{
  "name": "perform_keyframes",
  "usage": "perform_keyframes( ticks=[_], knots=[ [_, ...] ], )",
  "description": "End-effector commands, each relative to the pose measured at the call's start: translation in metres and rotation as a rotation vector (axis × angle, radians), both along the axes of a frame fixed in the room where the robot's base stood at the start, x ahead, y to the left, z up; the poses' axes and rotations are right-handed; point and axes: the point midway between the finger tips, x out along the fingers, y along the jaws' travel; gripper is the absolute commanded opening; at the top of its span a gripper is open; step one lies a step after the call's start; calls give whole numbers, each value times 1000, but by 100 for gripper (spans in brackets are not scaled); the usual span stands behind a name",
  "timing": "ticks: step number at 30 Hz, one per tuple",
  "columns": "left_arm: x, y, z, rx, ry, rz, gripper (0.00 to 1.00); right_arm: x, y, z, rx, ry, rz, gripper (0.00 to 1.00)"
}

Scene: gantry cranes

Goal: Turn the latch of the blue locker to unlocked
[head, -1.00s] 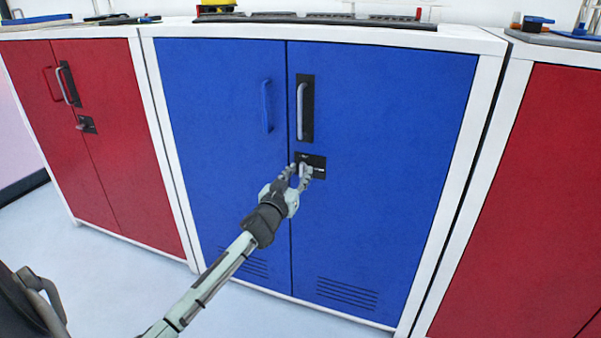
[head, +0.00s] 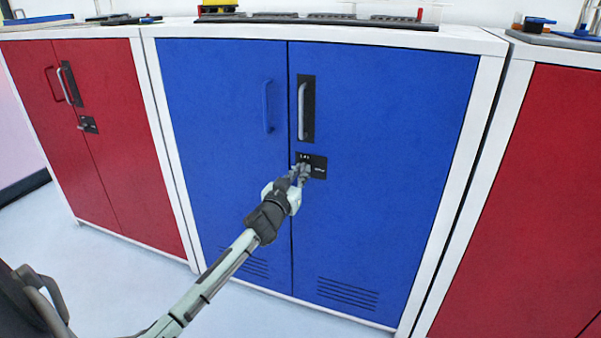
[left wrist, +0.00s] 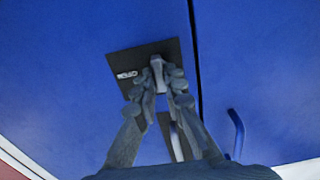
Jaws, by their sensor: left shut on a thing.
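The blue locker (head: 390,150) stands in the middle with two closed doors. Its latch sits on a black plate (head: 319,161) on the right door, below the grey handle (head: 302,111). My left gripper (head: 301,171) is at this plate in the head view and hides most of the latch. In the left wrist view, the left gripper (left wrist: 160,76) is shut on the grey latch (left wrist: 157,66), one finger on each side. Small white lettering shows on the plate beside it. My right gripper is in neither view.
Red lockers stand on the left (head: 110,150) and on the right (head: 530,200). A white top (head: 470,42) runs above the blue locker, with trays and small items on it. The pale floor in front is clear.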

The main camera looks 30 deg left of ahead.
Motion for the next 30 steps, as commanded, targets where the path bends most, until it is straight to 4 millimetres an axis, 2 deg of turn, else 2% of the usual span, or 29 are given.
perform_keyframes(
  ticks=[11, 19, 30],
  knots=[
    [1, 0, 2, 182, 42, 1, 0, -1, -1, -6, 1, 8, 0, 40],
    [1, -1, 3, 429, 99, 2, 0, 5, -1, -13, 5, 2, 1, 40],
    [2, -2, 2, 771, 180, 2, 0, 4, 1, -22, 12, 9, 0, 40]
  ],
)
